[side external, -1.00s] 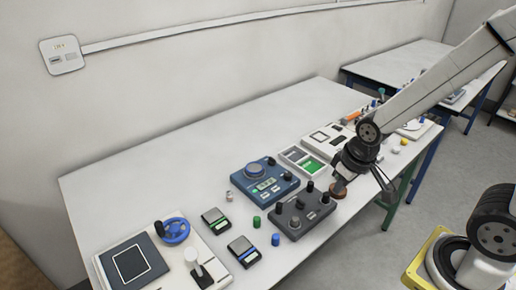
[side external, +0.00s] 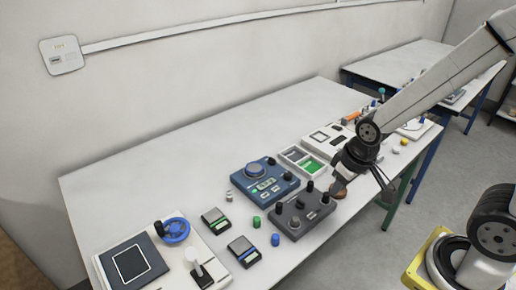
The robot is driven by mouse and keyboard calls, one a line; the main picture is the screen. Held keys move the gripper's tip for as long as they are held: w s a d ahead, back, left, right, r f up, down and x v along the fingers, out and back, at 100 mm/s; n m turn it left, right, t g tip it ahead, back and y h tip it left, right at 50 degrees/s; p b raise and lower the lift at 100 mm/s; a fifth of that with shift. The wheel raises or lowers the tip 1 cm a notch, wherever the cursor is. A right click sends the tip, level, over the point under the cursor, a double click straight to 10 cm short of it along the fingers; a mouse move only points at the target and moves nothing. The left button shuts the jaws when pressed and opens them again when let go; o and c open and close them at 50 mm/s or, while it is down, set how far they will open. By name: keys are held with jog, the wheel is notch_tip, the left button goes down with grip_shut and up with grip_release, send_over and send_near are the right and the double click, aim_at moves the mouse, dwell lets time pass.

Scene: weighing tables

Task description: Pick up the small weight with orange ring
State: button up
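My gripper (side external: 338,184) reaches down at the front edge of the table, just right of the dark grey scale device. Its fingertips are small and dark here, so I cannot tell whether they are open or shut. A brownish round piece (side external: 341,194) shows right at the fingertips, partly hidden by them. I cannot make out an orange ring on it, or whether the fingers touch it. A small pale metal weight (side external: 229,196) stands on the table left of the blue device, well away from my gripper; its ring colour is too small to tell.
The dark grey device (side external: 303,212) with black knobs and the blue device (side external: 265,181) stand left of my gripper. A green cylinder (side external: 256,221) and a blue cylinder (side external: 275,240) stand nearby. A tray (side external: 305,158) lies behind. The table's back left (side external: 190,165) is clear.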

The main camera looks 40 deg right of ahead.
jog(key=o, duration=0.5)
jog(key=shift+w, duration=0.1)
jog(key=n+y, duration=0.4)
jog(key=n, duration=0.6)
send_near(230, 192)
notch_tip(230, 192, down, 2)
jog(key=shift+w+a+f+n, duration=0.4)
jog(key=shift+a, duration=0.1)
jog(key=shift+f, duration=0.1)
jog(key=shift+x, duration=1.2)
jog(key=shift+f, duration=0.15)
jog(key=shift+x, duration=2.45)
